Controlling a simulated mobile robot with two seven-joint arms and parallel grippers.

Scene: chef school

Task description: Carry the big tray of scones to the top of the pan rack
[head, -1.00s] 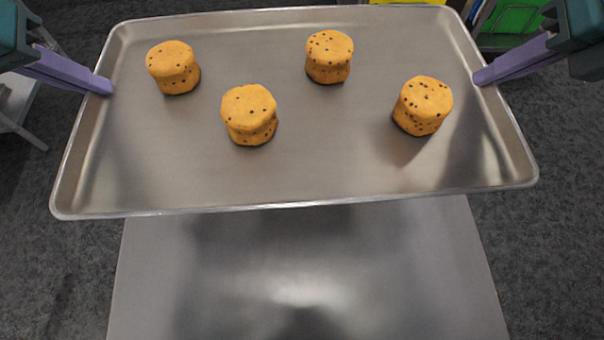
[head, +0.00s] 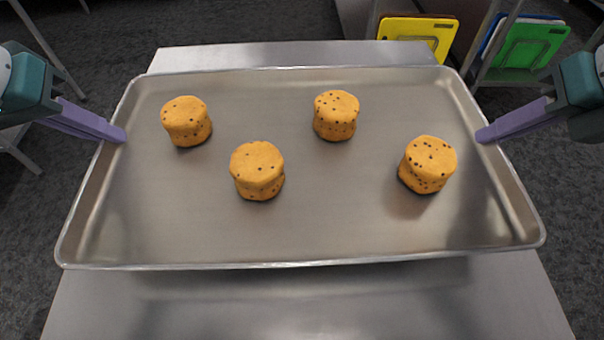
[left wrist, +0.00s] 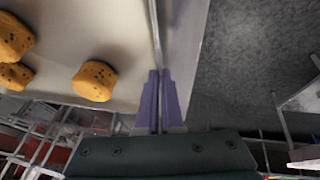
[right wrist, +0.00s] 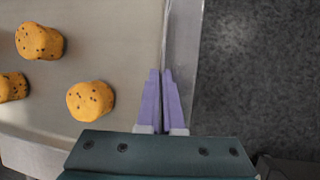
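The big metal tray (head: 330,225) is level in the head view, with several speckled scones standing on it, one of them near its right side (head: 427,165). My left gripper (head: 122,135) is shut on the tray's left rim, and my right gripper (head: 480,136) is shut on its right rim. Both wrist views show the purple fingers closed around the rim, the left (left wrist: 158,75) and the right (right wrist: 161,75). The tray is over a flat metal top (head: 300,310); whether it touches that top I cannot tell.
A yellow board (head: 420,35) and a green board (head: 528,52) stand in racks at the back right. A metal frame with shelves is at the left (head: 40,40). Dark carpet (head: 230,22) is clear behind the metal top.

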